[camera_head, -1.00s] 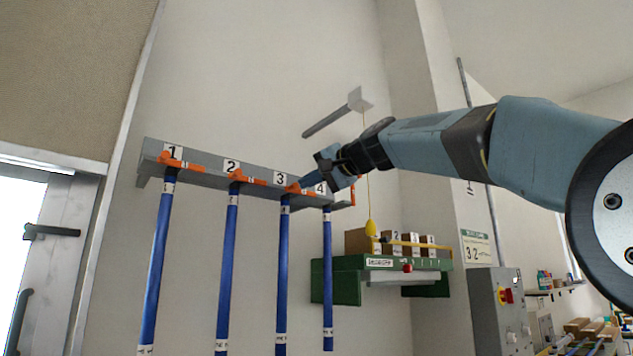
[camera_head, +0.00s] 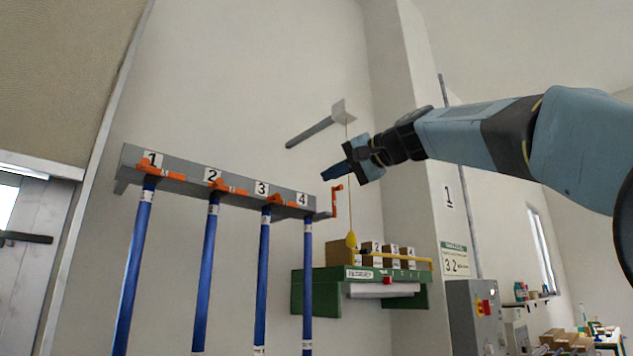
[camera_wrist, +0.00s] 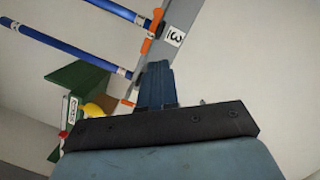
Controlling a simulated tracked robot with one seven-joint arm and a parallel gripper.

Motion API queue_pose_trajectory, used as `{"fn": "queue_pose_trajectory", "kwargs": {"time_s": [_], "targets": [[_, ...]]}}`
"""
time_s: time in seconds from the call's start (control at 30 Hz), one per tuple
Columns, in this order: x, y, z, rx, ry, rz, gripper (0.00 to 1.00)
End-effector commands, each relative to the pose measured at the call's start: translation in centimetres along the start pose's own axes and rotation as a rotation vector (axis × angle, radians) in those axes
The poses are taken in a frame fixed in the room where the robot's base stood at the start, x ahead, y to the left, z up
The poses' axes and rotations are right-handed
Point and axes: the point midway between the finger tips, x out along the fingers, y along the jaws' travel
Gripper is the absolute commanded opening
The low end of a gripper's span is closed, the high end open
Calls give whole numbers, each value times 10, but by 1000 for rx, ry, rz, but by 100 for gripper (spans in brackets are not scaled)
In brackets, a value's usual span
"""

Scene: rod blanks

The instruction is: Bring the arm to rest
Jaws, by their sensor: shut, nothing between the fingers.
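My gripper (camera_head: 327,175) is in the air at the middle of the head view, at the end of my blue-grey arm reaching in from the right. Its fingers point left and slightly down, shut with nothing between them. In the wrist view the shut fingers (camera_wrist: 155,84) point up the picture. A grey rack (camera_head: 180,181) numbered 1 to 4 is on the wall at the left. The fingertips are just above and right of its right end in the head view, with a visible gap.
Several blue rods (camera_head: 207,265) hang from the rack, with orange latches (camera_head: 283,201). A yellow pendant (camera_head: 351,240) hangs on a cord below my gripper. A green wall shelf (camera_head: 310,290) holds cardboard boxes. A grey control cabinet (camera_head: 460,310) stands at the right.

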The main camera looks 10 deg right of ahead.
Motion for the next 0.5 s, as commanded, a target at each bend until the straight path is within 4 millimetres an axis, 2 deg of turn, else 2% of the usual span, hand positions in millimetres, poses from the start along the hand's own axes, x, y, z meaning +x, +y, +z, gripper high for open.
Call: {"fn": "queue_pose_trajectory", "kwargs": {"time_s": [0.1, 0.2, 0.5], "targets": [[-13, 0, 0, 0, 1, 0, 0], [-18, 0, 0, 0, 0, 0, 0], [-20, 1, 0, 0, 0, 2, 0]]}}
